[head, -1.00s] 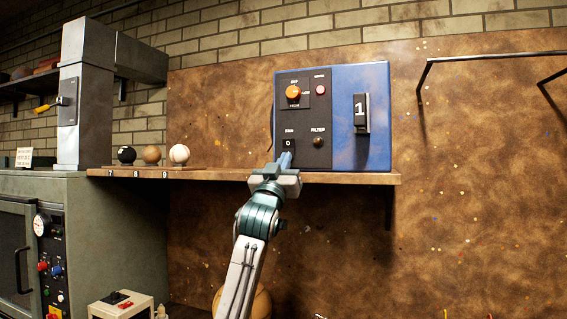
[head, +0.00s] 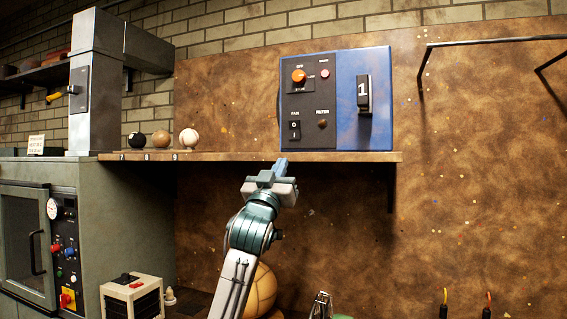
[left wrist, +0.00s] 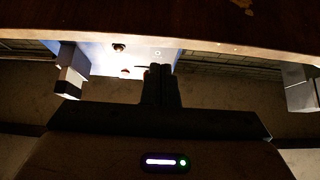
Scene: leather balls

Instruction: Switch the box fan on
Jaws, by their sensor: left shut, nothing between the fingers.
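A blue control box (head: 348,125) stands on the wooden shelf. Its dark panel carries a black rocker switch (head: 295,130) under the label FAN, marked 0 above and I below. The rocker's tilt is too small to read surely. My left gripper (head: 281,164) is shut and empty, its tips at the shelf's front edge in the picture, below the rocker and apart from it. In the left wrist view the shut fingers (left wrist: 161,78) point toward the blue box (left wrist: 105,57), which is partly hidden by the shelf edge. My right gripper is out of view.
The shelf (head: 350,157) juts out just above my gripper. An orange knob (head: 299,76), a FILTER knob (head: 322,124) and a black lever marked 1 (head: 363,94) are on the box. Three balls (head: 161,139) sit to the left. A small cream box (head: 131,298) stands lower left.

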